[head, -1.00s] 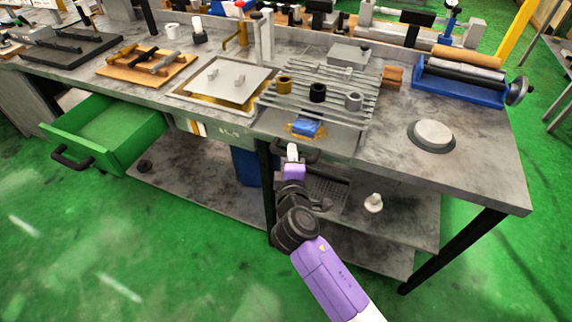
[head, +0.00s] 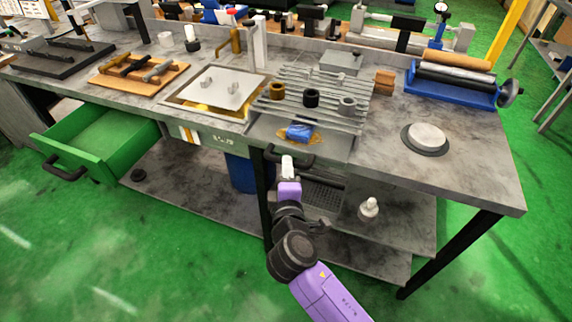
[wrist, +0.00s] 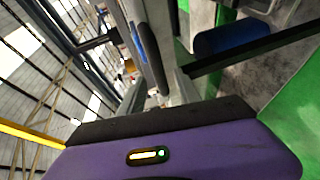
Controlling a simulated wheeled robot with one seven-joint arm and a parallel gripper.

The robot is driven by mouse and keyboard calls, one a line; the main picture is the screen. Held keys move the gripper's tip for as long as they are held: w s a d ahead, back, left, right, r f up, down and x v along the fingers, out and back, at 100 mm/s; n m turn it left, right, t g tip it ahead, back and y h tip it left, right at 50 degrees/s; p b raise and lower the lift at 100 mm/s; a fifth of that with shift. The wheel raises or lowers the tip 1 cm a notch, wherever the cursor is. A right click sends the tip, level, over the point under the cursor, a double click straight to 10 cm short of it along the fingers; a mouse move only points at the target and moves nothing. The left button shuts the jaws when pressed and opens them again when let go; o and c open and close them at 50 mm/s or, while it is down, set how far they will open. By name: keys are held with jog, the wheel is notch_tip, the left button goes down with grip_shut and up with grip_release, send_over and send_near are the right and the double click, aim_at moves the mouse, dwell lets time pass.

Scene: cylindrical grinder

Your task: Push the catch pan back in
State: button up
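The catch pan (head: 335,148) is a shallow grey metal tray at the bench front, below the slatted rack. The pan's front reaches the bench edge, with a dark handle (head: 300,160) there. My gripper (head: 287,162) has its pale tip at the handle's left end, in front of the pan. I cannot tell whether it touches. In the wrist view the purple gripper body fills the bottom, and a dark rounded bar, perhaps the handle, stands upright ahead. The finger opening is not clear.
A green drawer (head: 105,140) hangs open at the left. Several small cylinders stand on the slatted rack (head: 325,92). A blue bin (head: 242,172) and a white bottle (head: 369,208) are on the lower shelf. A black bench leg (head: 263,200) is close left of my arm.

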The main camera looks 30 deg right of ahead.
jog(key=v, duration=0.3)
jog(key=shift+s+a+r, duration=0.1)
jog(key=shift+s+a, duration=0.05)
jog(key=shift+s, duration=0.1)
